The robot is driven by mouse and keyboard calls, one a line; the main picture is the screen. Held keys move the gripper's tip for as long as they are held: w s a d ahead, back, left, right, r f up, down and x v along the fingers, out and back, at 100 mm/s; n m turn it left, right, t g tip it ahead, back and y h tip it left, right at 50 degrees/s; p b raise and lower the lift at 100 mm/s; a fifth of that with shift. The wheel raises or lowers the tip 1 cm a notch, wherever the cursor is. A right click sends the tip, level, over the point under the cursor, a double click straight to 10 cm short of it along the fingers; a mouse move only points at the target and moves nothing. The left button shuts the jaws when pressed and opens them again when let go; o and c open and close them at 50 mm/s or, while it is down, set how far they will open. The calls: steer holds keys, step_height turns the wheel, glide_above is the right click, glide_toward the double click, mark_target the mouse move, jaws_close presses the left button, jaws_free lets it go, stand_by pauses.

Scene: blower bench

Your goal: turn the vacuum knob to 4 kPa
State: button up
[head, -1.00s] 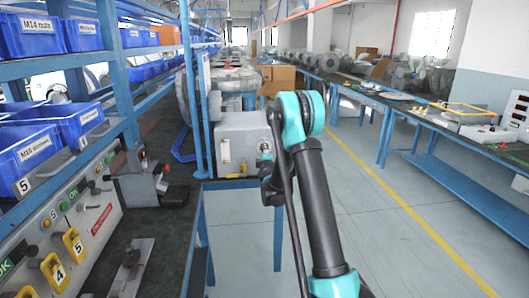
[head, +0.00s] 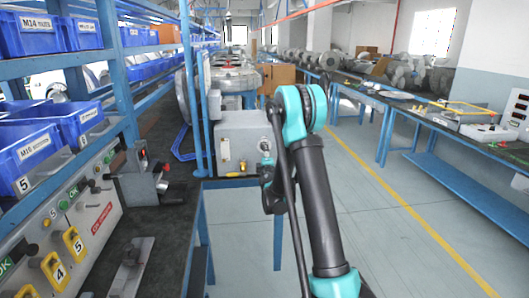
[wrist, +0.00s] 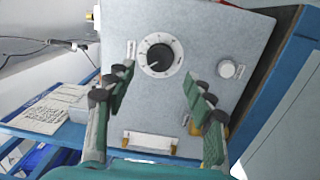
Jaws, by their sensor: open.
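The vacuum knob (wrist: 160,57) is a black knob on a white round dial, set on a grey panel (wrist: 185,25) in the wrist view. The dial's numbers are too small to read. My gripper (wrist: 163,85) is open and empty in front of the panel. Its two fingers stand apart, to the lower left and lower right of the knob, and do not touch it. In the head view the grey box (head: 235,140) stands past the end of the left bench, and my gripper (head: 268,168) is in front of it, partly hidden by my arm.
A smaller round silver knob (wrist: 228,69) sits right of the dial. Blue bins (head: 30,160) and a blue post (head: 203,115) stand left of the box. Open floor (head: 375,215) lies to the right.

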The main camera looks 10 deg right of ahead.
steer(key=s, duration=0.7)
steer(key=shift+a+f, duration=0.15)
steer(key=shift+a, duration=0.05)
steer(key=s+d+r+m+g+h, duration=0.2)
steer(key=s+d+r+m+h, duration=0.25)
steer(key=s+d+m, duration=0.35)
steer(key=s+d+f+m+g+h, duration=0.1)
steer(key=s+d+f+m+g, duration=0.2)
steer(key=s+d+m+g, duration=0.5)
steer(key=s+a+f+g+y, duration=0.1)
steer(key=s+a+f+y, duration=0.1)
steer(key=s, duration=0.7)
steer(key=s+a+f+g+y, duration=0.2)
steer(key=s+a+f, duration=0.3)
steer(key=s, duration=0.4)
steer(key=s+a+f+g+y, duration=0.1)
steer(key=s+a+f+y, duration=0.1)
steer(key=s, duration=0.7)
steer(key=shift+s+a+f+m, duration=0.3)
steer(key=shift+a+f+m, duration=0.1)
steer(key=shift+a+f, duration=0.55)
